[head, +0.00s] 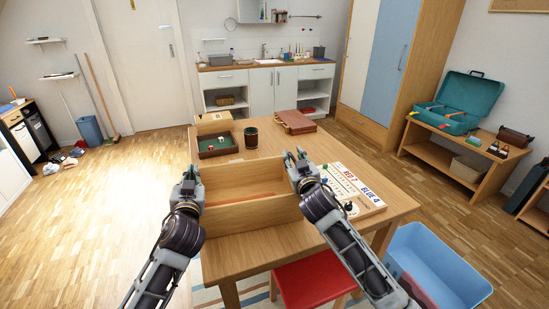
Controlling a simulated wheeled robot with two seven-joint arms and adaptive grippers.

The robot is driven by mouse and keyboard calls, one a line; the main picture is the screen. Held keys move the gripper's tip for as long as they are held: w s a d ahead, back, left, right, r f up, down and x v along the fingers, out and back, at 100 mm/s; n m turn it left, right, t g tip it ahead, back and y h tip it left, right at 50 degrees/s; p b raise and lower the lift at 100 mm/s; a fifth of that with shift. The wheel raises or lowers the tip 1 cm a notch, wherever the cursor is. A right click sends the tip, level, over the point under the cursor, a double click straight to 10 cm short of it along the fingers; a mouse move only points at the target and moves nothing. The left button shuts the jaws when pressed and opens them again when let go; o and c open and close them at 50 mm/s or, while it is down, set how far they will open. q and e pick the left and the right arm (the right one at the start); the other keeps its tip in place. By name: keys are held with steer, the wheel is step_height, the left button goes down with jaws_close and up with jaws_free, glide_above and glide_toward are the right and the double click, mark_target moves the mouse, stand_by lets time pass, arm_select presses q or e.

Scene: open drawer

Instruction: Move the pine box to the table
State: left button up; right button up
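The pine box (252,217) is a wide, open-topped light wood box in the middle of the head view, over the near part of the wooden table (262,248). I look down into it and see a reddish-brown strip along its inside. My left gripper (188,176) is at its left end wall, and my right gripper (297,160) is at its right end wall. Both appear closed on those walls, with the fingertips partly hidden. The box looks level. I cannot tell whether its underside touches the tabletop.
A lettered board (352,188) lies right of the box. A red stool (313,283) and blue bin (437,270) stand in front.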

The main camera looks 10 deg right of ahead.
arm_select(q)
steer(key=shift+o, duration=0.5)
steer(key=s, duration=0.2)
steer(key=s+d, duration=0.1)
steer(key=s, duration=0.1)
steer(key=shift+s+d, duration=0.15)
arm_select(e)
steer(key=shift+r, duration=0.2)
arm_select(q)
steer(key=shift+o, duration=1.4)
steer(key=shift+s, duration=0.65)
arm_select(e)
steer(key=shift+f, duration=0.1)
arm_select(q)
steer(key=shift+a, duration=0.2)
arm_select(e)
steer(key=shift+o, duration=0.7)
steer(key=o, duration=0.7)
steer(key=shift+s+f, duration=0.1)
steer(key=shift+s, duration=0.05)
